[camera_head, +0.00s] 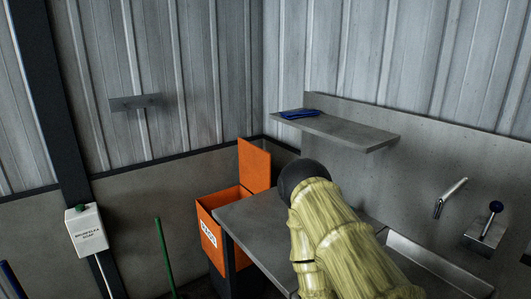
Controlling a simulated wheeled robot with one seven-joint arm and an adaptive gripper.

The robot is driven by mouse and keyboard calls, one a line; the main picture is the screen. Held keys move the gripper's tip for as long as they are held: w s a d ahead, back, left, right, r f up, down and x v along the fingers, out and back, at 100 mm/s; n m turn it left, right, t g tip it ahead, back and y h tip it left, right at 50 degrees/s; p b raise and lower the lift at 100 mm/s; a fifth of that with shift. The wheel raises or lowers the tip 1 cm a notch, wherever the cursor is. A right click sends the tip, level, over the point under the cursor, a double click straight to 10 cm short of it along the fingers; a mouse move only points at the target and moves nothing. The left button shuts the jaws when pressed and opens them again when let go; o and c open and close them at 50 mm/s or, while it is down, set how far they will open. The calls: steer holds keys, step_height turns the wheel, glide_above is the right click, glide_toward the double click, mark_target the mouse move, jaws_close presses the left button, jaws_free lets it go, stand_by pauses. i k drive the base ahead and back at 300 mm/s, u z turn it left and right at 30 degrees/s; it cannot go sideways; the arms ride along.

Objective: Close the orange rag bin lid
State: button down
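The orange rag bin (209,238) stands on the floor in the corner, left of the grey bench, with a white label on its front. Its lid (255,164) is open and stands upright at the back right of the bin. The bench hides the bin's right side. My arm, in a yellowish ribbed cover with a dark round joint, reaches over the bench to the right of the bin. My gripper is not visible in this view.
The grey bench (252,222) lies close against the bin. A shelf (335,130) with a blue cloth (298,114) is above it. A green pole (164,256) and white switch box (86,232) are left.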

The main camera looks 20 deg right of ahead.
mark_target(254, 163)
steer(key=u, duration=1.05)
steer(key=i, duration=0.8)
steer(key=z, duration=0.7)
steer(key=i, duration=0.7)
steer(key=z, duration=0.7)
